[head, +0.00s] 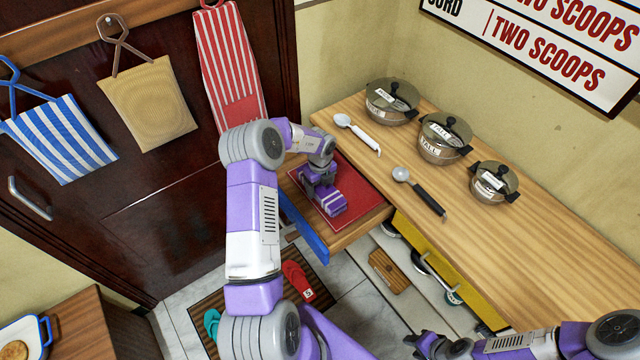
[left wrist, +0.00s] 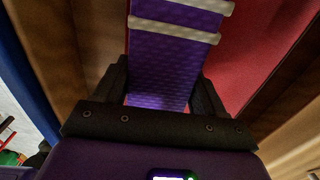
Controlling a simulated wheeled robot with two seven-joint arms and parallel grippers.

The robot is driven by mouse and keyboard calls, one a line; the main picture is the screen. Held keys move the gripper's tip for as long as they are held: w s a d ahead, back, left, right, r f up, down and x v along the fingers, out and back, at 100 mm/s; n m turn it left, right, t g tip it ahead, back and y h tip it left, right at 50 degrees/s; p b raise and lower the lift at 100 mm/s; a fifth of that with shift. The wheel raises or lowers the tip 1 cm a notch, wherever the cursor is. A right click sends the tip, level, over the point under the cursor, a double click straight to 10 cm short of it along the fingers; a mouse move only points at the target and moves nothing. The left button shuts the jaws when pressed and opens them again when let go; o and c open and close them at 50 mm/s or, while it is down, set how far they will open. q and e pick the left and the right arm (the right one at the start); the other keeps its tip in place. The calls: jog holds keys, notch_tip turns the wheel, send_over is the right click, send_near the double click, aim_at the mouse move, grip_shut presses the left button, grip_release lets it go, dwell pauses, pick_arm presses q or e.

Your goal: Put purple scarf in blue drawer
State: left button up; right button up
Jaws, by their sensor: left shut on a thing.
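The purple scarf (head: 328,204), folded with white stripes, is in my left gripper (head: 318,184), over the open blue drawer. The left wrist view shows the scarf (left wrist: 170,60) between the two dark fingers of the left gripper (left wrist: 163,95), which are shut on it. The blue drawer (head: 304,227) is pulled out, with a blue front, wooden sides and a red bottom. I cannot tell whether the scarf touches the bottom. My right gripper (head: 428,344) is at the lower edge of the head view, away from the drawer; its opening is unclear.
The wooden counter (head: 540,245) holds several lidded pots, a white scoop (head: 357,132) and a black-handled scoop (head: 418,190). A yellow front (head: 440,268) is below the counter. Red flip-flops (head: 298,280) lie on the floor mat.

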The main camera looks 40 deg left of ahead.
pick_arm(q)
jog(key=o, duration=1.1)
jog(key=shift+f, duration=0.1)
notch_tip(320, 180, up, 13)
jog(key=p, duration=0.3)
jog(key=shift+r, duration=0.2)
